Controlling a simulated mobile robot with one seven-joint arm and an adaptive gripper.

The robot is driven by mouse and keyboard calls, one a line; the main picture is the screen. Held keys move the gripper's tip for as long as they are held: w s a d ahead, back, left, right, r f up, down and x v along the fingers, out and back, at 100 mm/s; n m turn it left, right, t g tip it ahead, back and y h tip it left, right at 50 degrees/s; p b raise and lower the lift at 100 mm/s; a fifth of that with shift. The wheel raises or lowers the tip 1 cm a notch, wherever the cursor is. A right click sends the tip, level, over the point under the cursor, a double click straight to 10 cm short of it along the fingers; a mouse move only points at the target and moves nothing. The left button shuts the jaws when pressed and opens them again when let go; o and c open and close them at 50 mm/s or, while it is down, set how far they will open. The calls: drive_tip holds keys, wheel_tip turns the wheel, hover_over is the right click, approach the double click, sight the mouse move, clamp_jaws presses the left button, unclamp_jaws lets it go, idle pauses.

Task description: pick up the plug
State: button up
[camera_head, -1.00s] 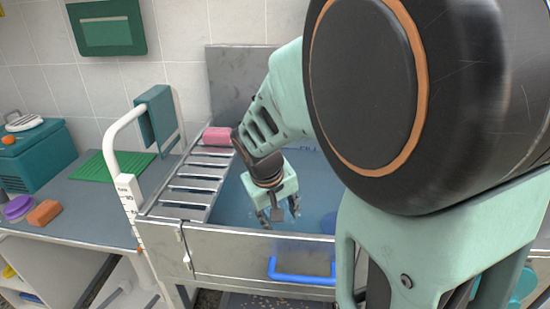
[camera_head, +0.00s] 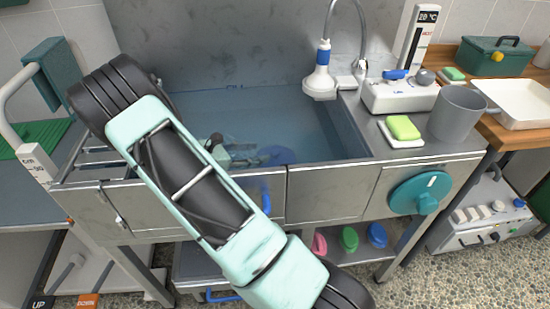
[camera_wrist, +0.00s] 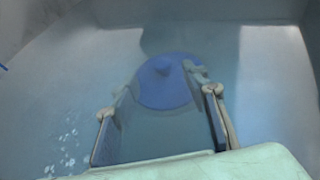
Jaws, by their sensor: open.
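The plug is a round blue disc with a small knob in its middle. In the wrist view the plug (camera_wrist: 172,92) lies on the floor of the tub, seen through water. In the head view the plug (camera_head: 280,155) shows under the water, partly behind my gripper. My gripper (camera_wrist: 158,80) is open and empty, with its fingers pointing toward the plug and their tips at either side of it in the picture. Whether they touch it I cannot tell. In the head view my gripper (camera_head: 250,156) is low in the tub, blurred by the water.
The metal tub (camera_head: 330,195) has a front wall and a rack at its left. A soap (camera_head: 403,127) and a grey jug (camera_head: 456,115) stand on the right ledge. Open water lies right of the plug.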

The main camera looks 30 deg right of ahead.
sight(273, 153)
drive_tip(key=x, duration=0.3)
drive_tip(key=b+x, duration=0.1)
drive_tip(key=x, duration=0.2)
drive_tip(key=shift+s+f, duration=0.15)
drive_tip(key=shift+f, duration=0.3)
drive_tip(key=shift+d+f, duration=0.1)
drive_tip(key=shift+d, duration=0.25)
drive_tip(key=shift+c, duration=0.5)
clamp_jaws()
